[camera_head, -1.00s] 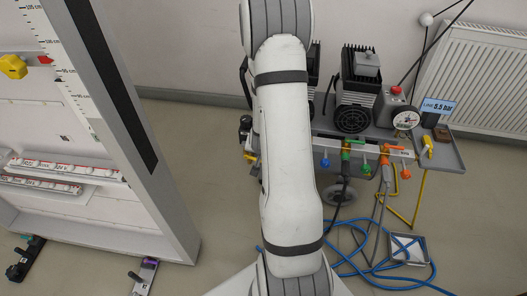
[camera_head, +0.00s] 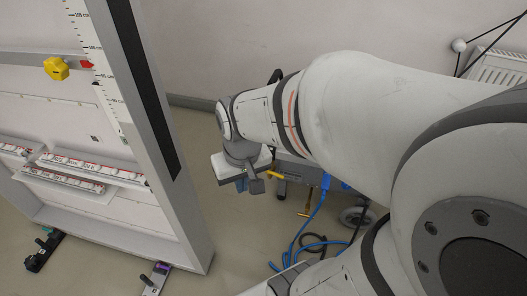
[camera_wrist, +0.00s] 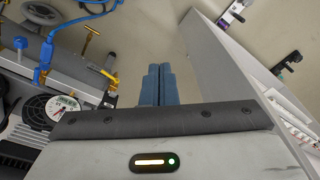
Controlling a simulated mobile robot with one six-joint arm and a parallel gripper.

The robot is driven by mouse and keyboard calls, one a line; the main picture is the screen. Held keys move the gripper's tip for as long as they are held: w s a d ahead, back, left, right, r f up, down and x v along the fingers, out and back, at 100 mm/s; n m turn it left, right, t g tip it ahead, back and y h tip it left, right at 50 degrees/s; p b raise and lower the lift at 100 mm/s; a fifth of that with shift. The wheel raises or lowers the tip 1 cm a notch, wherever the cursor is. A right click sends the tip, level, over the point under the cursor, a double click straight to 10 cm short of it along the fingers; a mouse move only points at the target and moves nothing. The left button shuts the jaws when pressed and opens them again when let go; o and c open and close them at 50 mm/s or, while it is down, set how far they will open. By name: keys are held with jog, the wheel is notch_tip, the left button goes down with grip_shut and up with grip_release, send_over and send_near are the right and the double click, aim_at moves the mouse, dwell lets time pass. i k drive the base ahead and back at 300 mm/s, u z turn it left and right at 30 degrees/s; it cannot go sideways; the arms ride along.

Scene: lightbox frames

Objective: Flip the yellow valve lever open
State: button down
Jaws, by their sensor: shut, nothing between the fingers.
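The yellow lever (camera_wrist: 102,72) shows in the wrist view at the end of the compressor cart, left of my fingers and apart from them. In the head view a yellow piece (camera_head: 275,174), which looks like the same lever, sticks out just right of my gripper (camera_head: 241,185). In the wrist view my gripper's blue fingers (camera_wrist: 158,70) are shut together with nothing between them, over the floor between the cart and the white panel. The valve body is hard to make out.
The compressor cart (camera_wrist: 70,80) carries a round gauge (camera_wrist: 63,107); in the head view my arm hides most of it. A blue hose (camera_wrist: 46,50) runs from it. A brass T-shaped part (camera_wrist: 88,40) projects nearby. A tall white panel (camera_head: 150,130) stands left in the head view.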

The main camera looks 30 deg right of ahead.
aim_at(278, 176)
jog(key=z, duration=1.35)
jog(key=k, duration=0.4)
jog(key=u, duration=1)
